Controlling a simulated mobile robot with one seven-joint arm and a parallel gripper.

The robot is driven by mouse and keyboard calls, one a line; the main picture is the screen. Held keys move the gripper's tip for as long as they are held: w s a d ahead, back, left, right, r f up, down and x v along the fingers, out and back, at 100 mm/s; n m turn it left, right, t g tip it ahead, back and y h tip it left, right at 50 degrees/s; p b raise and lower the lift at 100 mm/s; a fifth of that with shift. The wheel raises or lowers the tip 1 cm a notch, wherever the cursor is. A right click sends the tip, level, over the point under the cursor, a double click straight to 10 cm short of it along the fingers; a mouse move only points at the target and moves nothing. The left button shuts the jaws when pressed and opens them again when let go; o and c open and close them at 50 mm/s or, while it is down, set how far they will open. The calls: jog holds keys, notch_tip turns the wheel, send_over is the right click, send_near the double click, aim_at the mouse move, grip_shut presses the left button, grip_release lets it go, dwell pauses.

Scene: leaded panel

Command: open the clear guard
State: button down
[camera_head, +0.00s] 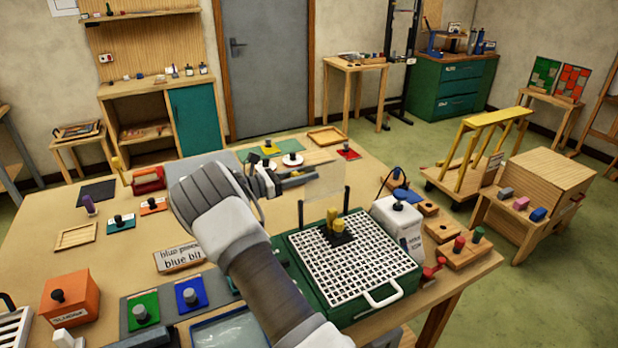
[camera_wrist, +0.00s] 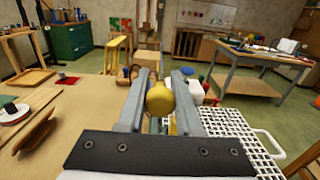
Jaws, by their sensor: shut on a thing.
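The clear guard (camera_head: 328,182) is a faint see-through sheet at the tops of two thin dark posts, raised above the far part of the white grid (camera_head: 372,268) on a green box. Its outline is hard to make out. My gripper (camera_head: 314,175) is beside the guard at its left, above the grid's far left corner. In the wrist view my gripper (camera_wrist: 160,82) has a yellow round knob (camera_wrist: 160,98) filling the gap between its fingers. How the knob joins the guard does not show clearly.
Yellow pegs (camera_head: 334,218) stand on a dark pad on the grid. A white bottle-like unit (camera_head: 399,222) stands right of it, near a wooden block with coloured knobs (camera_head: 462,246). Coloured pads and boxes lie left of my arm.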

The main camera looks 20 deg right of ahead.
jog(key=shift+w+n, duration=0.35)
jog(key=shift+n, duration=0.15)
jog(key=c, duration=0.6)
grip_release()
jog(key=a+b, duration=0.3)
jog(key=a, duration=1.4)
jog(key=shift+s+a+b, duration=0.25)
jog(key=shift+b, duration=0.1)
